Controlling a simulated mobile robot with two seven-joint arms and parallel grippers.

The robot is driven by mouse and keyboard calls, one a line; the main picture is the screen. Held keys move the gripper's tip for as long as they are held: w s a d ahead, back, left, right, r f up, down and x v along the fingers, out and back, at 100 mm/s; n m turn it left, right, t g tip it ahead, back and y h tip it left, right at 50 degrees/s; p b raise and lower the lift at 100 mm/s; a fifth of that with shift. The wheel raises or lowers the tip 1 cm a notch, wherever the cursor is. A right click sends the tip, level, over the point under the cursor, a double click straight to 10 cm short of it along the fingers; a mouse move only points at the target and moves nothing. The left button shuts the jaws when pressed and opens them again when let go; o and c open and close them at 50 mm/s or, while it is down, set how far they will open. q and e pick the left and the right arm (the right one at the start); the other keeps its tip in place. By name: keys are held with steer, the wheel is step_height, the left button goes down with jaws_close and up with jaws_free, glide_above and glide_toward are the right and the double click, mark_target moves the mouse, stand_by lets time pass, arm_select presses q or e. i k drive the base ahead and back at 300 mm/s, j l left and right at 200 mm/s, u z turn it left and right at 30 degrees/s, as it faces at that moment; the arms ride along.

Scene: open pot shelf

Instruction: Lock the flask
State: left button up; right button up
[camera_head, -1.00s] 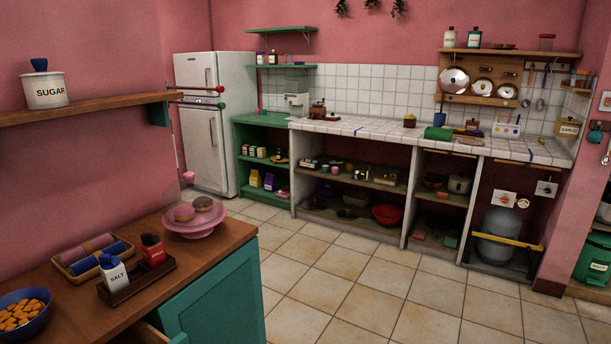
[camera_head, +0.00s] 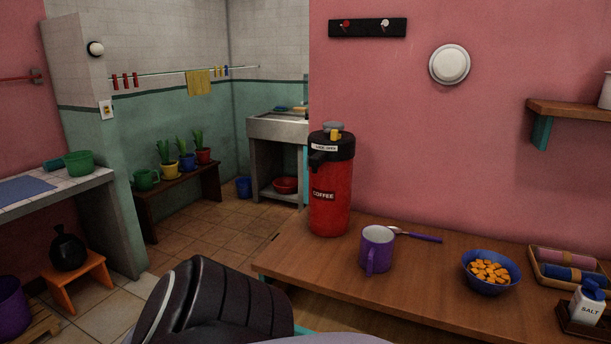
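The flask (camera_head: 329,207) is tall and red, with a black top, a spout facing left and a "COFFEE" label. It stands upright on the left end of the wooden counter (camera_head: 405,292). A small yellow piece (camera_head: 335,134) and a grey knob show on its top, and a white label is on its black collar. The label's words are too small to read surely, and I cannot tell the lock's state. Neither of my grippers is in view. A dark ribbed part, probably of my own arm, fills the bottom in front of the counter's left end.
A purple mug (camera_head: 376,250) stands right of the flask, with a purple-handled spoon (camera_head: 416,235) behind it. A blue bowl of orange pieces (camera_head: 490,272), a tray of rolls (camera_head: 567,267) and a salt shaker (camera_head: 587,303) are farther right. Open tiled floor lies to the left.

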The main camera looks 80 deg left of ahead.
mark_target(334, 135)
steer(key=u, duration=2.3)
steer(key=l+z, duration=0.35)
steer(key=i+j, duration=0.05)
steer(key=j, duration=0.05)
